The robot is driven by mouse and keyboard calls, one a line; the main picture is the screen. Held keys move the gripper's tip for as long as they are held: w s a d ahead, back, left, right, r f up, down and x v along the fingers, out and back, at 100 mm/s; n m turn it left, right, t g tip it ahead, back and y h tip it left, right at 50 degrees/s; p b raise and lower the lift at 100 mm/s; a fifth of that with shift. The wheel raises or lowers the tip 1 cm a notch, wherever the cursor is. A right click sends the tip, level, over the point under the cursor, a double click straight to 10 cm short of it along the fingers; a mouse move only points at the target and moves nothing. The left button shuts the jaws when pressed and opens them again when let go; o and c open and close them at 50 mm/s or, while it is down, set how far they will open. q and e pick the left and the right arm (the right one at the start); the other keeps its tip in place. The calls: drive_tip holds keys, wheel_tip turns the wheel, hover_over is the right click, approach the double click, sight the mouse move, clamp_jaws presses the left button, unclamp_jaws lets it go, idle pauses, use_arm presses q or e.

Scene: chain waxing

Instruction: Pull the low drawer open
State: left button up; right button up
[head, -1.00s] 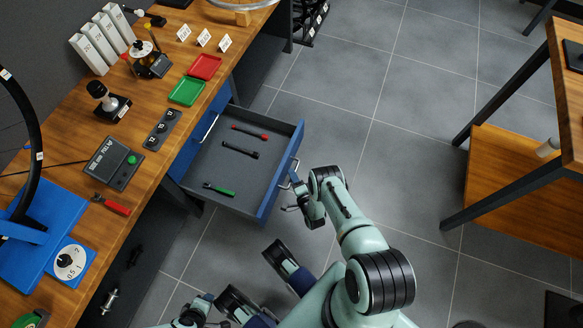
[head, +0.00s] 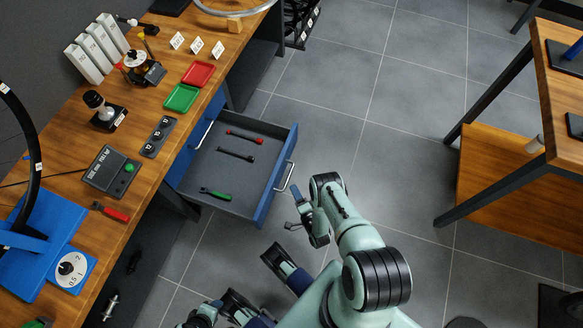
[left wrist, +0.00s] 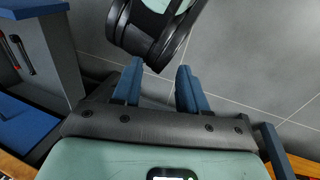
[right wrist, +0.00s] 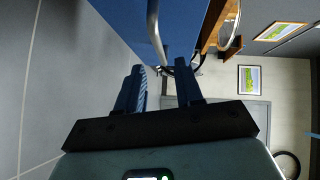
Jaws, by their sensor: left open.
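The low drawer (head: 264,203) is blue with a grey inside and stands pulled out from the wooden bench, below another blue drawer front that is closed. Its metal bar handle (head: 285,177) is on the outer face. My right gripper (head: 296,210) is just outside that face, open and apart from the handle. In the right wrist view, the handle (right wrist: 154,32) is just beyond my open right fingers (right wrist: 160,88). My left gripper (left wrist: 158,88) is open and empty in the left wrist view, with one of my arm links in front of it.
Inside the drawer lie a red-ended tool (head: 245,137), a black tool (head: 236,155) and a green-handled tool (head: 215,194). The bench top (head: 140,190) carries trays, a control box and other items. Another wooden table (head: 568,150) stands at right. Grey floor between is clear.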

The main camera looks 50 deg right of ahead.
use_arm(q)
drive_tip(key=shift+s+d+r+g+p, duration=0.25)
drive_tip(key=shift+s+r, duration=0.1)
drive_tip(key=shift+s, duration=0.15)
drive_tip(key=shift+s+d+r+g+p, duration=0.15)
drive_tip(key=shift+s+d+r+p, duration=0.05)
drive_tip(key=shift+s+r, duration=0.2)
use_arm(e)
drive_tip(key=v, duration=0.5)
drive_tip(key=shift+s+a, duration=0.15)
drive_tip(key=shift+s, duration=0.25)
